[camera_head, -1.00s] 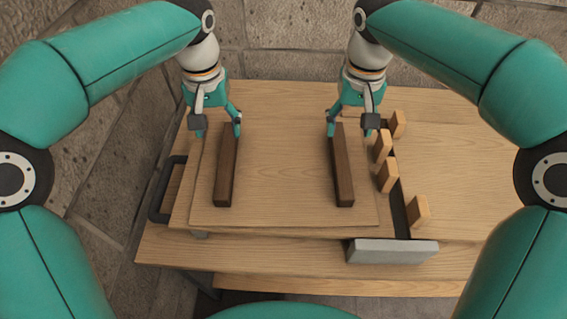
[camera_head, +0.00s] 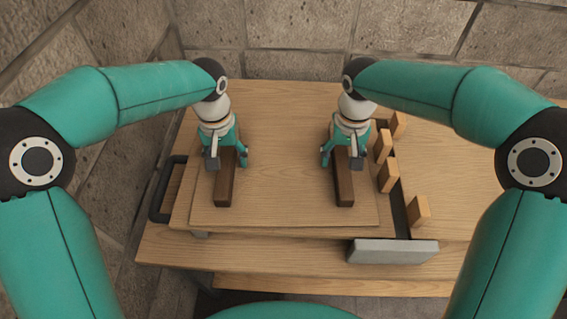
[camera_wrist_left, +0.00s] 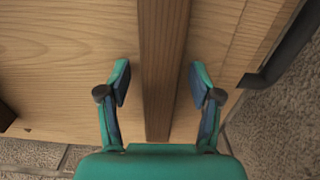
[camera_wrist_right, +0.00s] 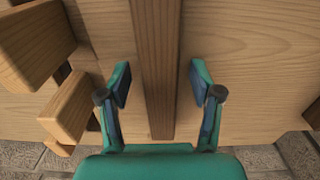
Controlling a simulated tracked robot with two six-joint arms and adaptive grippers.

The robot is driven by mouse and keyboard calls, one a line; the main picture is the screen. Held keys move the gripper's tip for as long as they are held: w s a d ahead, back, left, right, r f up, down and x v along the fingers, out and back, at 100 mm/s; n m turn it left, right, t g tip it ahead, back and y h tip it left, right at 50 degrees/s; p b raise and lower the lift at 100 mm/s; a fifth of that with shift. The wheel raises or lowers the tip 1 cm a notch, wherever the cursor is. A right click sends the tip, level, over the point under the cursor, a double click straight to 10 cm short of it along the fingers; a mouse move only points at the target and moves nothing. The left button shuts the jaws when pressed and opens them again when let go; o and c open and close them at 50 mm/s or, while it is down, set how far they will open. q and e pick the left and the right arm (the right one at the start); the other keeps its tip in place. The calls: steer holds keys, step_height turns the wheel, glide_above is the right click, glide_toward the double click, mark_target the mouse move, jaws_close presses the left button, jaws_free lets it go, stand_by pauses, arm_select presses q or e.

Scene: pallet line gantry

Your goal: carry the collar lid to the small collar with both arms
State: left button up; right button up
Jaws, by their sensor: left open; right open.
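The collar lid (camera_head: 285,185) is a flat light-wood board with two dark wooden bars on top, a left bar (camera_head: 226,190) and a right bar (camera_head: 344,190). My left gripper (camera_head: 228,165) is open with its fingers on either side of the left bar, as the left wrist view shows (camera_wrist_left: 161,85). My right gripper (camera_head: 341,164) is open with its fingers on either side of the right bar, also in the right wrist view (camera_wrist_right: 160,85). Gaps show between fingers and bars. I cannot make out the small collar.
Several upright wooden blocks (camera_head: 388,177) stand along a dark strip just right of the lid. A grey block (camera_head: 392,251) lies at the front right. A dark handle (camera_head: 156,195) sticks out at the left. The wooden surface farther right (camera_head: 455,160) is clear.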

arm_select(q)
jaws_close()
arm_select(e)
jaws_close()
arm_select(q)
steer(key=shift+r, duration=0.2)
arm_select(e)
steer(key=shift+r, duration=0.2)
